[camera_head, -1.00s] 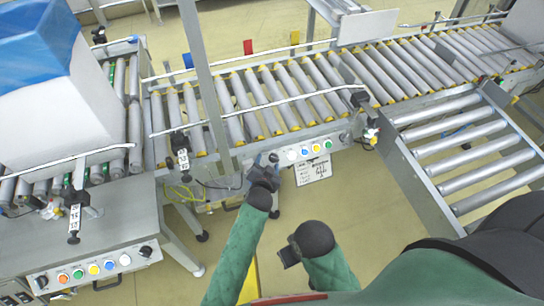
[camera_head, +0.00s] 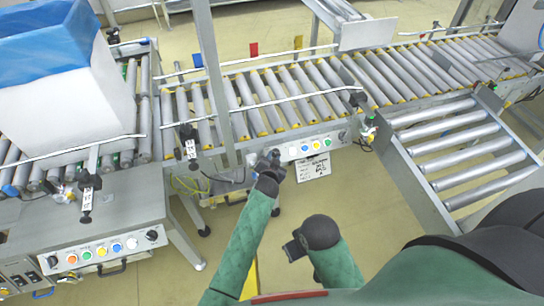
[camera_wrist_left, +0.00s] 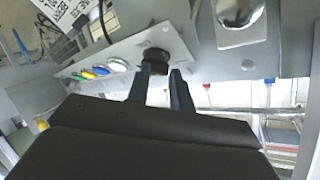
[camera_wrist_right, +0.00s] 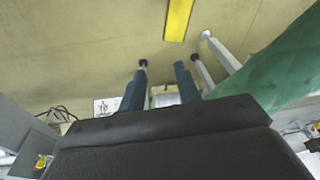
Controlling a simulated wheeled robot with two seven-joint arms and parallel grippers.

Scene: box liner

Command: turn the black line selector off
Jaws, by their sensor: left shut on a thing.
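The black line selector (camera_wrist_left: 156,58) is a round black knob at the end of a grey panel (camera_wrist_left: 122,52) with several coloured buttons, seen in the left wrist view. My left gripper (camera_wrist_left: 164,72) has its fingertips at this knob and is shut on it. In the head view my left gripper (camera_head: 270,163) is at the left end of the button panel (camera_head: 308,149) on the middle conveyor and hides the knob there. The knob's pointer direction cannot be told. My right gripper (camera_wrist_right: 163,78) is open and empty, above the floor; it also shows in the head view (camera_head: 292,247).
A second black knob (camera_head: 342,135) is at the panel's right end, and a paper sign (camera_head: 313,168) hangs below. Another button panel (camera_head: 102,252) is at lower left. A white box with blue liner (camera_head: 60,95) stands on the left rollers. A roller ramp (camera_head: 465,160) is at right.

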